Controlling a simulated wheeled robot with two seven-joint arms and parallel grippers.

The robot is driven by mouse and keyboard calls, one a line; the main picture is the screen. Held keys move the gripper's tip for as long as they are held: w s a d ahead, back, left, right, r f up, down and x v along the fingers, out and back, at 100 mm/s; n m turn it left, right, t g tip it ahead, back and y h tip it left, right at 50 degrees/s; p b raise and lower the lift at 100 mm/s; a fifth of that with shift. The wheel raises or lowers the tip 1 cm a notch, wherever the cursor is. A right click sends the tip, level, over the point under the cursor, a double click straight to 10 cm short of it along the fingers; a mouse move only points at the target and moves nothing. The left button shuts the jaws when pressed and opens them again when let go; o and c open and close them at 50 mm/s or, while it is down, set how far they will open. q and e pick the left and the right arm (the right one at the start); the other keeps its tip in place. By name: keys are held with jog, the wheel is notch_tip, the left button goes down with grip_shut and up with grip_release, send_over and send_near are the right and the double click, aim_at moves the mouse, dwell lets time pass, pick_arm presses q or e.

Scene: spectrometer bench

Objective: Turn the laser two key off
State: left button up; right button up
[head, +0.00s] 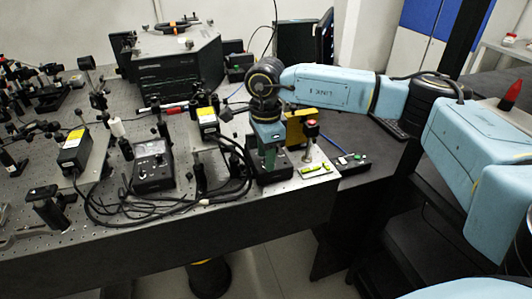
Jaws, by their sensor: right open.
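My right arm comes in from the right, and its gripper (268,163) points down at the front right part of the optical bench (235,205). It is open, with its fingertips low over or beside a dark box (270,178). I cannot tell whether they touch it. No laser key can be made out; the gripper may hide it. Two black and yellow laser-like housings, one at the left (73,150) and one at the middle (208,122), stand on the bench. My left gripper is not in view.
A black meter box (152,165) and looping black cables (125,212) lie left. A large dark spectrometer housing (170,65) stands behind. The bench's front edge is near.

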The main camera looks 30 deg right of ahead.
notch_tip(320, 180, up, 13)
jog(key=shift+r+p, duration=0.2)
jog(key=shift+p, duration=0.2)
dwell(0.4)
